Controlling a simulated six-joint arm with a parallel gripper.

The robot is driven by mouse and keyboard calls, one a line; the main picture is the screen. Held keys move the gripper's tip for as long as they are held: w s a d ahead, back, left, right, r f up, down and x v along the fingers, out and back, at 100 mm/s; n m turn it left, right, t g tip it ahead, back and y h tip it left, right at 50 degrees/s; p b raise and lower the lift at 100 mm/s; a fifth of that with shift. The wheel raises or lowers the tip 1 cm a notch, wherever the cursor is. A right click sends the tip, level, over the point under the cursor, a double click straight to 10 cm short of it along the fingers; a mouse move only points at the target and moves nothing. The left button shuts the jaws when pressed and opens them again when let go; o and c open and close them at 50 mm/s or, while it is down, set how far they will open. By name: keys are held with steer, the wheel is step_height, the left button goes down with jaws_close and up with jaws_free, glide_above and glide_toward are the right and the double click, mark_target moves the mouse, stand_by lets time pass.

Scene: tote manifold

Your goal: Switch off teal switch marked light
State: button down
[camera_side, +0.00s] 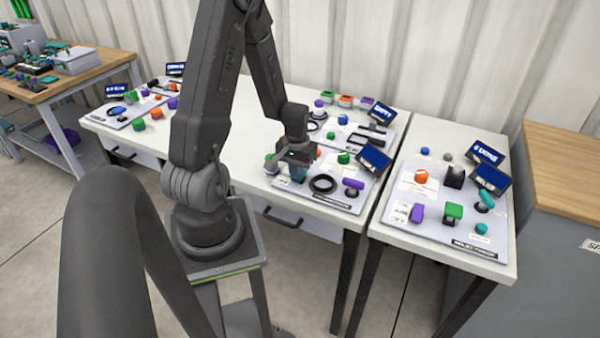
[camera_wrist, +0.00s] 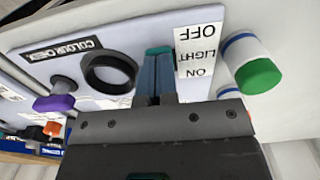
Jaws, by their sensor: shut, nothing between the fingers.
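The teal switch (camera_wrist: 158,50) shows at the top centre of the wrist view, mostly hidden behind my fingers. A white label (camera_wrist: 200,50) beside it reads OFF, LIGHT and ON, with OFF at the far end and ON nearer my gripper's body. My gripper (camera_wrist: 158,96) is shut and empty, with its fingertips right at the switch; I cannot tell if they touch it. In the side view my gripper (camera_side: 297,168) points down over the left part of the front middle panel (camera_side: 310,200). The switch's lever position is hidden.
A green-capped knob (camera_wrist: 258,77) stands close to the label. A black ring (camera_wrist: 110,72) and a purple knob (camera_wrist: 52,103) are on the other side. In the side view a tilted screen (camera_side: 374,158) stands behind the panel. Another control panel (camera_side: 430,225) sits on the right table.

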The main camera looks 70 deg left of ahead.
steer(key=shift+r, duration=3.5)
steer(key=shift+w+d+r, duration=0.1)
steer(key=shift+r, duration=0.05)
steer(key=s+d+r+m+t, duration=0.2)
steer(key=d+r+m, duration=0.2)
steer(key=d+r, duration=0.5)
steer(key=s+d+r+m+t, duration=0.2)
steer(key=d+r+m, duration=0.3)
steer(key=d+r, duration=0.5)
steer(key=d+t, duration=0.1)
steer(key=d, duration=0.3)
steer(key=shift+d+t, duration=0.3)
steer(key=shift+d, duration=0.1)
steer(key=shift+r, duration=0.1)
